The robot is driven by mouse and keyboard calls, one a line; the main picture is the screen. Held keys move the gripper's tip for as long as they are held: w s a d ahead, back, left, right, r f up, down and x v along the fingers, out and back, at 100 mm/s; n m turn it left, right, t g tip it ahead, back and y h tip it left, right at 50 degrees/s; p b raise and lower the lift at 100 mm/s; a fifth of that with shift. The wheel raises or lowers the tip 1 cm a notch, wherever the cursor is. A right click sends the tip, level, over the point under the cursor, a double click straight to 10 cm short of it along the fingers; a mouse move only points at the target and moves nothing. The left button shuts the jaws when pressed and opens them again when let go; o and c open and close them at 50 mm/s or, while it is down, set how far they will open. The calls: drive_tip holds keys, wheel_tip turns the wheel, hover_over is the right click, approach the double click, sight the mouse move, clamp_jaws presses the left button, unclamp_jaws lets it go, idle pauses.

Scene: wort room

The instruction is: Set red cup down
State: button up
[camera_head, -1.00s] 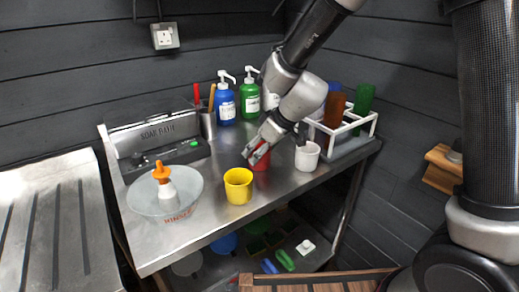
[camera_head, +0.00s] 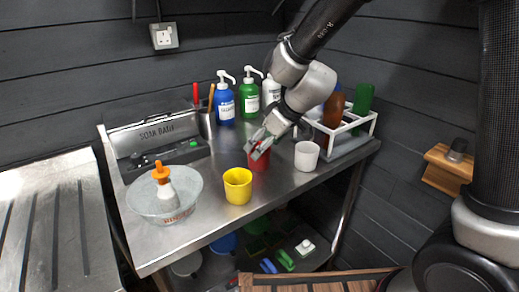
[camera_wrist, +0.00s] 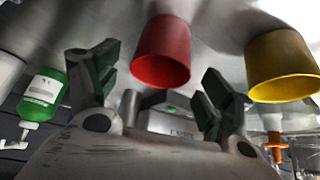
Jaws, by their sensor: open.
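The red cup (camera_head: 261,161) stands on the steel table, between the yellow cup (camera_head: 238,186) and the white cup (camera_head: 307,156). My gripper (camera_head: 262,144) is just above and behind it in the head view, hiding part of its rim. In the wrist view, which is upside down, the red cup (camera_wrist: 163,52) shows in the gap between the spread fingers of my gripper (camera_wrist: 160,78). The fingers are open, with clear space on both sides of the cup. The yellow cup (camera_wrist: 282,68) is beyond the right finger.
A glass rinse bowl (camera_head: 143,205) with an orange-topped bottle (camera_head: 162,182) stands left. A soak bath (camera_head: 130,172) and pump bottles (camera_head: 226,103) (camera_head: 250,98) line the back. A white rack (camera_head: 352,148) with bottles is right. The table's front edge is close to the yellow cup.

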drive_tip(key=v, duration=0.9)
drive_tip(key=s+d+r+m+h, duration=0.1)
drive_tip(key=s+d+r+m, duration=0.15)
drive_tip(key=d, duration=0.45)
drive_tip(key=s+d+r+m+h, duration=0.1)
drive_tip(key=s+d+r+m, duration=0.15)
drive_tip(key=d, duration=0.55)
drive_tip(key=s+d+m+h, duration=0.3)
drive_tip(key=s+d+m, duration=0.2)
drive_tip(key=s+d, duration=0.9)
drive_tip(key=shift+s+d+r, duration=0.35)
drive_tip(key=shift+s+r, duration=0.05)
